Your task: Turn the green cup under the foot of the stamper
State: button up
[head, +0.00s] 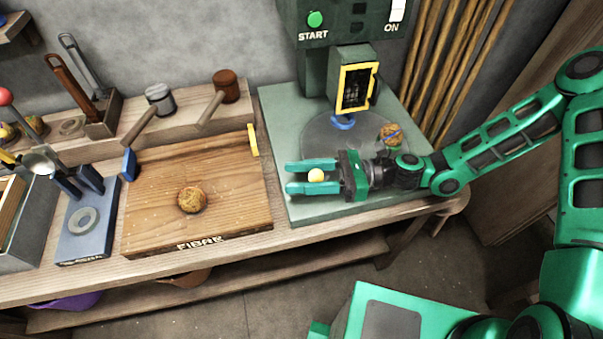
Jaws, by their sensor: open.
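The stamper is a dark green machine (311,72) at the back right, with a yellow-framed window and a blue foot (343,121) low over a round grey disc (322,130). A brown fibrous lump with a blue band (390,134) sits at the disc's right side. I cannot make out a green cup; it may be hidden or blend with the plate. My gripper (291,177) is open at the disc's front, its green fingers pointing left. A small yellow ball (317,175) shows between the fingers; I cannot tell whether they touch it.
The disc lies on a green base plate (283,112). To its left is a wooden board (230,205) with a brown fibrous ball (192,199). Two mallets (222,90) lie behind it. A blue plate with a ring (88,240) is further left. Bamboo poles stand behind right.

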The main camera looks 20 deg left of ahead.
grip_shut()
